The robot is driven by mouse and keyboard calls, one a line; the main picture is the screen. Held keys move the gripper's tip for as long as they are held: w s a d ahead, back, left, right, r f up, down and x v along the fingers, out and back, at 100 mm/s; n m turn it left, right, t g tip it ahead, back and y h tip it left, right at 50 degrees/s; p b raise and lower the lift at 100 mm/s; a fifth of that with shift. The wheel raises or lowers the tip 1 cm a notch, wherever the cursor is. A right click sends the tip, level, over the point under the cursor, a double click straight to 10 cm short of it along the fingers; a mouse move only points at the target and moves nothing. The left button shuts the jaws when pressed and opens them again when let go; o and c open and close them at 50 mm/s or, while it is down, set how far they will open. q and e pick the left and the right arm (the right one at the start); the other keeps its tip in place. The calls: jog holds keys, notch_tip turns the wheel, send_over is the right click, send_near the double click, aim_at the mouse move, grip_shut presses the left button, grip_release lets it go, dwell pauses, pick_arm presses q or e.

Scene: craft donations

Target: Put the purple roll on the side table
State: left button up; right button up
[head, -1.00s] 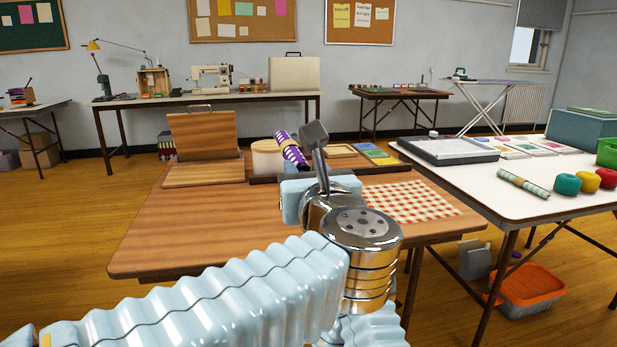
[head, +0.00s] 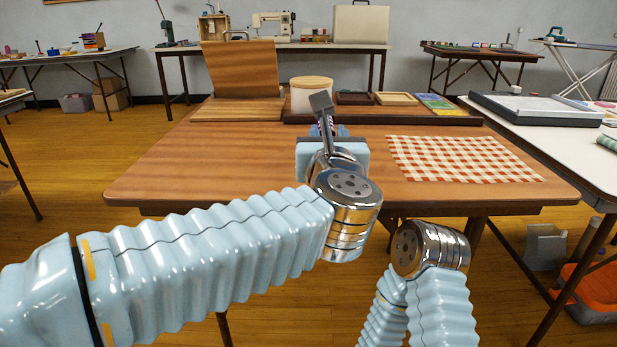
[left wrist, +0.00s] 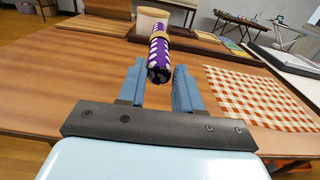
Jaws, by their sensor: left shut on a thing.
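The purple roll (left wrist: 158,58) has white patterning and a tan band around it. My left gripper (left wrist: 158,88) is shut on its near end, and the roll points away from me above the wooden table (left wrist: 100,83). In the head view my left gripper (head: 325,130) hides most of the roll. The wooden table (head: 240,165) is straight ahead; I cannot tell whether it is the side table. My right arm shows at the lower right of the head view, but its gripper does not.
A checked cloth (head: 465,158) lies on the wooden table's right side. A folding wooden case (head: 243,70), a lidded tub (head: 311,94) and a tray (head: 470,121) stand along its back. A white-topped table (head: 560,140) is at the right. The table's front left is clear.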

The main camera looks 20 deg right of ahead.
pick_arm(q)
jog(key=f, duration=0.1)
jog(key=w+a+f, duration=0.1)
jog(key=f, duration=0.1)
jog(key=w+a+f+b, duration=0.1)
jog(key=shift+w+a+f, duration=0.1)
jog(key=shift+w+f, duration=0.05)
jog(key=shift+w, duration=0.05)
jog(key=f, duration=0.2)
jog(key=w+a+f+b, duration=0.1)
jog(key=f, duration=0.1)
jog(key=shift+f, duration=0.25)
jog(key=shift+f, duration=0.1)
jog(key=o, duration=1)
